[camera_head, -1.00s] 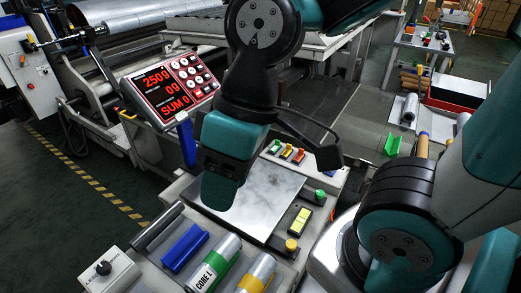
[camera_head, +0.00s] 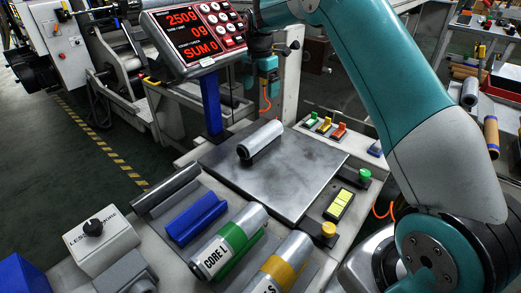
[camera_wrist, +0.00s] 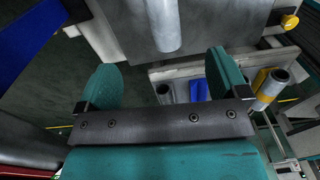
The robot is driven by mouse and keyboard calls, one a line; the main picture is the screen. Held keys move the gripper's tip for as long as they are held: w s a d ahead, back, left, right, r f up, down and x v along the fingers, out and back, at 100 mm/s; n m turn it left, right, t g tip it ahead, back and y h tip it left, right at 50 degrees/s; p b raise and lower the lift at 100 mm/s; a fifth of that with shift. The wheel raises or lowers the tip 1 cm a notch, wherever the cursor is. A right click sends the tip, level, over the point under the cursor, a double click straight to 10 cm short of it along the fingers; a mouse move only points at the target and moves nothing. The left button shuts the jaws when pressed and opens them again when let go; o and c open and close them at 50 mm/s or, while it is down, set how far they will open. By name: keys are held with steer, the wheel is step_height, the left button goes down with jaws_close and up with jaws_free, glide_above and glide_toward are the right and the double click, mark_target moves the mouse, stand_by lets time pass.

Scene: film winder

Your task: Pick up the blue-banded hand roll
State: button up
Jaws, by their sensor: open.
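A silver-grey hand roll (camera_head: 262,140) lies on the metal plate (camera_head: 300,185) in the head view. No blue band can be made out on it. A grey cylinder (camera_wrist: 162,25), apparently the same roll, shows at the top of the wrist view, beyond the finger gap. My gripper (camera_wrist: 163,68) is open, with its two teal fingers apart and nothing between them. In the head view my gripper (camera_head: 268,78) hangs behind the plate, beside the display; its fingertips are not clear there.
A blue cradle (camera_head: 196,218) stands empty in front of the plate. A green-banded roll (camera_head: 229,244) marked CORE L and a yellow-banded roll (camera_head: 281,264) are to its right. The red-digit display (camera_head: 195,38) rises on a blue post (camera_head: 211,105). A brown roll (camera_head: 491,135) stands far right.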

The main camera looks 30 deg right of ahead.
mark_target(261, 131)
steer(key=f+b, duration=0.1)
steer(key=f, duration=1.1)
steer(key=shift+d+f+b, duration=0.15)
steer(key=shift+d+b, duration=0.05)
steer(key=shift+b, duration=0.15)
steer(key=f, duration=0.5)
steer(key=shift+s+a+f+b, duration=0.1)
steer(key=shift+s+f+b, duration=0.2)
steer(key=shift+b, duration=0.1)
steer(key=c, duration=1.1)
steer(key=shift+c, duration=0.3)
steer(key=shift+r, duration=0.4)
step_height(261, 131, up, 19)
steer(key=p, duration=0.3)
steer(key=shift+r, duration=0.2)
